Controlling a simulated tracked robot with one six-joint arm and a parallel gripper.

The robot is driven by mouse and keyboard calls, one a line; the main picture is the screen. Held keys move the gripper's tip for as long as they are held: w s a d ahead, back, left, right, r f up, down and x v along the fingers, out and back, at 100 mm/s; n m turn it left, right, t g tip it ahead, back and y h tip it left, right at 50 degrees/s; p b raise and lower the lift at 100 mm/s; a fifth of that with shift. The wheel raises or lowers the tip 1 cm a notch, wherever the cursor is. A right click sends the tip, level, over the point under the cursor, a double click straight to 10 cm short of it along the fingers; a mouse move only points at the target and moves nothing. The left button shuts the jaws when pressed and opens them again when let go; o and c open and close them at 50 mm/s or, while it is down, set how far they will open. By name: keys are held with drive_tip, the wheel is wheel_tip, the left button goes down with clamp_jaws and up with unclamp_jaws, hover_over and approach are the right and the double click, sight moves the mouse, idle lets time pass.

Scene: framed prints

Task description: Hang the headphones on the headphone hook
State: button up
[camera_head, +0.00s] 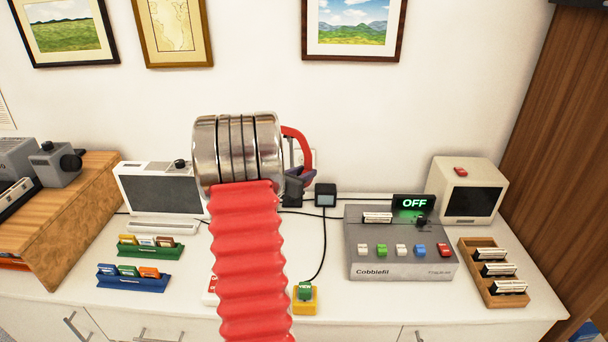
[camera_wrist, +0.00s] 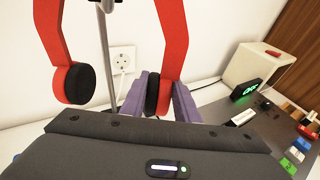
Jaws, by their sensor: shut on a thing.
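The red headphones (camera_wrist: 172,40) with black ear pads fill the upper left of the wrist view. My gripper (camera_wrist: 160,85) has its purple fingers shut around the right ear cup there; the left cup hangs free. A thin grey metal post, which looks like the headphone hook's stand (camera_wrist: 106,60), rises behind, between the two cups in the picture. Its top and the headband's top are cut off, so I cannot tell whether they touch. In the head view the red band (camera_head: 304,143) shows right of my metal wrist, which hides most of the headphones and the stand.
A wall socket (camera_wrist: 122,58) is behind the headphones. The grey Cobblefil box (camera_head: 402,262) with an OFF sign stands to the right, with a cream monitor (camera_head: 468,190) and a wooden card tray (camera_head: 493,272) beyond. A small black box (camera_head: 325,195) is close by. Card racks (camera_head: 150,250) are at left.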

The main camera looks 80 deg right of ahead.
drive_tip(key=shift+w+d+f, duration=0.1)
drive_tip(key=shift+w+d, duration=0.1)
drive_tip(key=shift+d, duration=0.7)
drive_tip(key=shift+w+d, duration=0.15)
drive_tip(key=shift+d, duration=0.7)
drive_tip(key=shift+w+d+f, duration=0.1)
drive_tip(key=shift+d+f, duration=0.25)
drive_tip(key=shift+f, duration=0.2)
drive_tip(key=shift+w+d+f, duration=0.1)
drive_tip(key=shift+d+f, duration=0.2)
drive_tip(key=shift+f, duration=0.35)
drive_tip(key=o, duration=1.2)
drive_tip(key=shift+o, duration=0.3)
drive_tip(key=shift+a, duration=0.1)
